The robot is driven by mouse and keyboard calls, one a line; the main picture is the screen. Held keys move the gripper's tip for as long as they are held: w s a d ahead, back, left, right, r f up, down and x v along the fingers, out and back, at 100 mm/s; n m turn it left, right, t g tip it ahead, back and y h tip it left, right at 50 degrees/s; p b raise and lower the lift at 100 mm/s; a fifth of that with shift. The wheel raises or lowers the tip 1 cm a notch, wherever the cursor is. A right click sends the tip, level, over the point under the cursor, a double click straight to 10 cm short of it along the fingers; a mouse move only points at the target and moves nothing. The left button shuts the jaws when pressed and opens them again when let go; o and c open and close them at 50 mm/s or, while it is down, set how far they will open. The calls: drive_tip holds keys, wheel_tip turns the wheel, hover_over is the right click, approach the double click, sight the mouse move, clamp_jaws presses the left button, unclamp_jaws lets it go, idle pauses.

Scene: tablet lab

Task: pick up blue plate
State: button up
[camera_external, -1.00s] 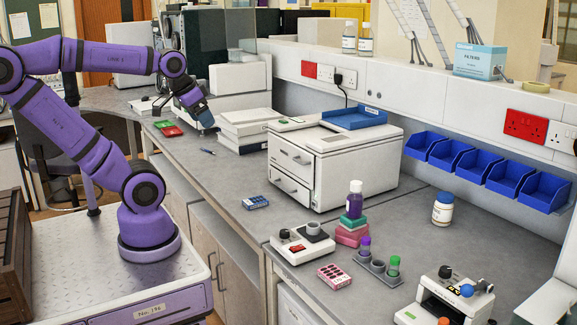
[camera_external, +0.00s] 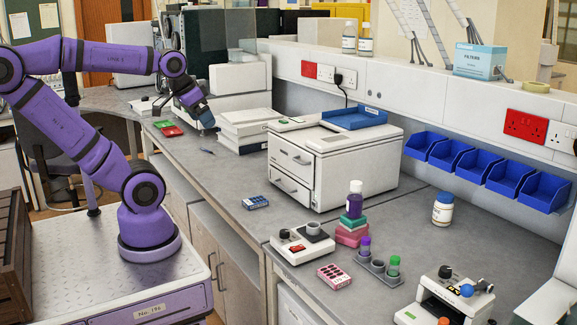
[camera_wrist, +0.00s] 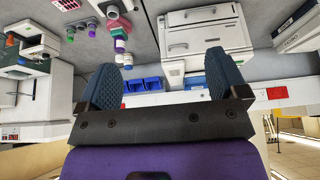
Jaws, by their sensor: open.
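A small blue plate (camera_external: 255,202) with pale wells lies flat on the grey bench, in front of a white boxy instrument, in the external view. I cannot make it out in the wrist view. My gripper (camera_external: 204,118) is raised over the far part of the bench, up and left of the plate in the picture and well apart from it. In the wrist view my gripper (camera_wrist: 163,70) has its two dark blue padded fingers wide apart with nothing between them.
The white instrument (camera_external: 335,170) carries a blue tray (camera_external: 353,118). A pink plate (camera_external: 334,277), a small white device (camera_external: 302,245) and a tube rack (camera_external: 381,267) stand nearer. White stacked boxes (camera_external: 245,130) are behind. The bench left of the blue plate is clear.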

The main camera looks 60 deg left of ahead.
drive_tip(key=g, duration=0.5)
hover_over(253, 200)
wheel_tip(253, 200, down, 33)
drive_tip(key=shift+f, duration=0.2)
drive_tip(key=shift+s+d+f, duration=0.1)
drive_tip(key=shift+d+f, duration=0.05)
drive_tip(key=shift+f, duration=2.65)
drive_tip(key=c, duration=1)
